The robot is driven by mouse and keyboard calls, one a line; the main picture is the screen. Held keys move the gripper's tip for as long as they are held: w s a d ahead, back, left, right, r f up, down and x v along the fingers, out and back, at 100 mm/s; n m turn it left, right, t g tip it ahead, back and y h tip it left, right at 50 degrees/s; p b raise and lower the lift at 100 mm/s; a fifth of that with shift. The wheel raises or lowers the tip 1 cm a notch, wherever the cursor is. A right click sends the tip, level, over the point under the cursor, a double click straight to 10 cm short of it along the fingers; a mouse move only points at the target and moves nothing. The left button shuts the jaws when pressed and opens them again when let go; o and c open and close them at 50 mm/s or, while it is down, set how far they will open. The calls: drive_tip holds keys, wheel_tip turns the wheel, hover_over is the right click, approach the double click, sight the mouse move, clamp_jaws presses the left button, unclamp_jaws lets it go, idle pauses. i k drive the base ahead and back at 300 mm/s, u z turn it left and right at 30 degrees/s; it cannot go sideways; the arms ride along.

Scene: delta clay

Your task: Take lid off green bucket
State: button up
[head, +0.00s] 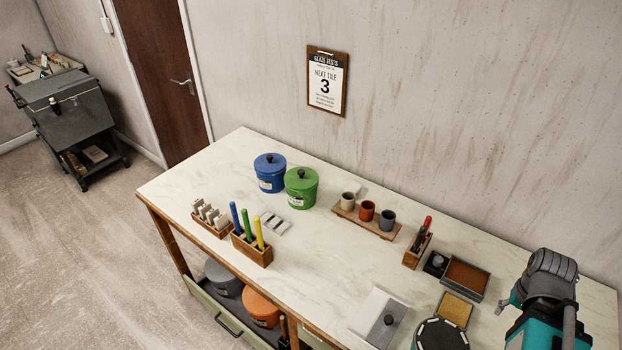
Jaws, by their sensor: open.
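The green bucket (302,198) stands upright toward the back of the white-topped table, left of the table's middle. A pale label is on the bucket's front. Part of my arm shows at the lower right, well away from the green bucket. My gripper does not show in this view.
The blue bucket (269,180) borders the green one. To the right is a wooden board (366,221) with three cups. In front are a small pale tray (275,222) and a wooden holder (252,252) with coloured sticks. The wall is behind. Clear tabletop lies in front of the board.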

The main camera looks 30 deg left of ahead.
sight(299, 178)
drive_tip(key=u, duration=1.05)
drive_tip(key=k, duration=0.9)
drive_tip(key=u, duration=0.4)
drive_tip(key=i, duration=1)
